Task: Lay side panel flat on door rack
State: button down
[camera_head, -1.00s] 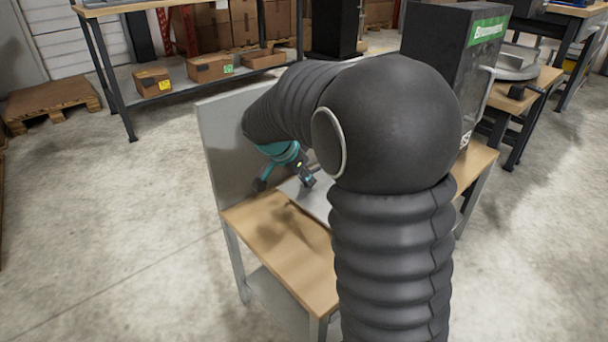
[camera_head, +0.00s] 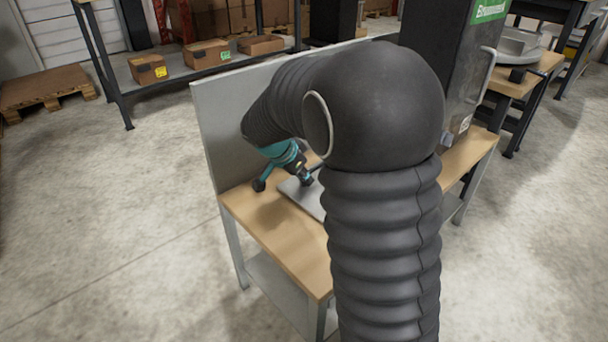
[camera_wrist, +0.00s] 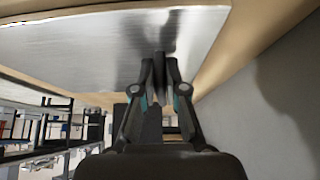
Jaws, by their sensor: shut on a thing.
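The side panel is a thin, flat, pale metallic sheet (camera_head: 307,198) low over the wooden bench top (camera_head: 275,248); my arm hides much of it. In the wrist view the panel (camera_wrist: 80,55) fills the upper left, with a dark shadow or reflection of the fingers on it. My gripper (camera_head: 305,179), with teal parts, is shut on the panel's near edge; its fingers also show in the wrist view (camera_wrist: 160,75). The panel looks almost parallel to the bench top; I cannot tell whether it touches. No thing is plainly recognisable as the door rack.
A grey upright board (camera_head: 222,125) stands along the bench's back, close to my gripper. A dark cabinet (camera_head: 445,75) with a green label and a handle stands at the right end. The bench's front left is bare. A shelf with cardboard boxes (camera_head: 207,54) stands behind.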

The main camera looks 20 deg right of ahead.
jog(key=c, duration=1.2)
grip_release()
jog(key=shift+o, duration=0.2)
